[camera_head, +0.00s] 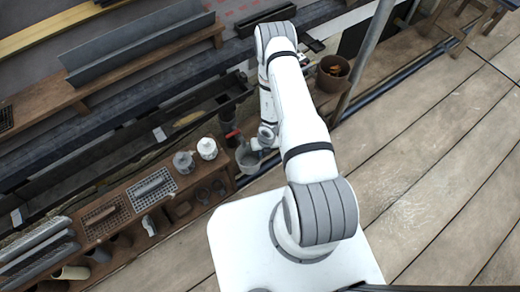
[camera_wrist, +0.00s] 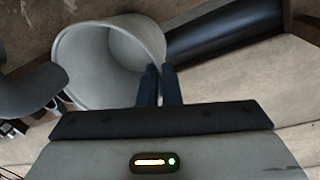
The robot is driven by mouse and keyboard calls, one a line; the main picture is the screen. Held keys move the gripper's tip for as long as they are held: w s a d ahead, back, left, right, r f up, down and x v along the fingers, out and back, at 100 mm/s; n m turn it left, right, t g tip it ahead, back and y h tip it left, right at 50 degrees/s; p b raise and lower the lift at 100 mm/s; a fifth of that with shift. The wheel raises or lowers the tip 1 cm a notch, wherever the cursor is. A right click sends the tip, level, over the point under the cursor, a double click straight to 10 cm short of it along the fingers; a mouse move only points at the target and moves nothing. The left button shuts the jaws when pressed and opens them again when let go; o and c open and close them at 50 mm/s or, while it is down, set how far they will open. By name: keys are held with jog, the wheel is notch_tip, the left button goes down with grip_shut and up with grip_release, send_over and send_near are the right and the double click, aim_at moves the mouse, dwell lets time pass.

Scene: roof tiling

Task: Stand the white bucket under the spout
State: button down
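The white bucket (camera_wrist: 85,65) is tilted with its open mouth toward the camera in the wrist view. In the head view the bucket (camera_head: 248,160) shows as a pale round shape at the right end of the wooden bench. My gripper (camera_wrist: 159,75) has its two dark fingers close together, one on each side of the bucket's rim wall. In the head view my gripper is mostly hidden by my arm. I cannot clearly make out the spout; a dark pipe with a red part (camera_head: 232,133) is just above and left of the bucket.
A brown bucket (camera_head: 333,73) with orange contents stands beyond my arm, near a slanted metal pole (camera_head: 365,50). A dark pipe (camera_wrist: 220,32) lies beside the bucket. The plank floor at right is clear.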

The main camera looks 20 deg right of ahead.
jog(key=shift+s+f, duration=0.15)
jog(key=shift+f, duration=0.35)
jog(key=shift+f, duration=0.15)
jog(key=c, duration=1.6)
grip_release()
